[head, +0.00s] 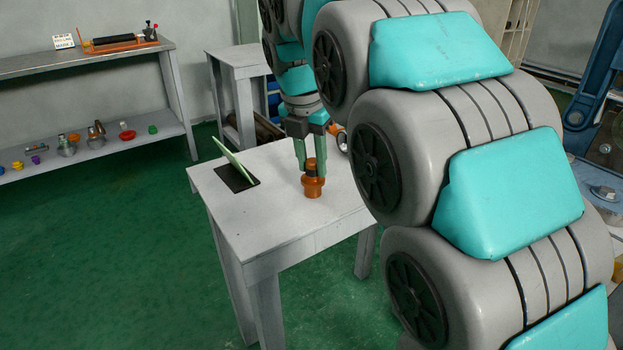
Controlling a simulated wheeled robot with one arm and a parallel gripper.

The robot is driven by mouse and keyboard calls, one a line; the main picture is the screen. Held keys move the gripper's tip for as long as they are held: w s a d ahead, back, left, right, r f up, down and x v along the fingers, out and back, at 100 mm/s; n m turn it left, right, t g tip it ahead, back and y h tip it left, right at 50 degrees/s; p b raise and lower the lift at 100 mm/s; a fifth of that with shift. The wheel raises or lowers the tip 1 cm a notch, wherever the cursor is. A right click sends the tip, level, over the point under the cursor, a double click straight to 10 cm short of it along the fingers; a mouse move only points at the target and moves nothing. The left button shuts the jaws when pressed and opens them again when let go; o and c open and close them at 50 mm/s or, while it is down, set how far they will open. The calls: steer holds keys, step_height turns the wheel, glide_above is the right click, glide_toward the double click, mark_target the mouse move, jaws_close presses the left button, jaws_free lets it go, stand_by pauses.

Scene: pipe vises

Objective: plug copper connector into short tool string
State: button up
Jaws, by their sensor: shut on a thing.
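My gripper (311,160) points down over the white table (262,222), with its two green fingers shut on the copper connector (313,186). The connector is an orange-brown cylinder with a wider collar and a dark upper part between the fingers. It is upright at or just above the tabletop; I cannot tell whether it touches. I cannot make out the short tool string with certainty in this view. My own arm covers much of the right side.
A green panel (233,160) leans up from a dark square (237,179) on the same table. A shelf unit (90,62) at the left holds several small coloured fittings on its lower board. A smaller table (238,58) stands behind. Green floor (90,260) is clear at front left.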

mark_target(312, 162)
jaws_close()
steer(key=shift+r, duration=2.55)
steer(key=shift+s, duration=0.1)
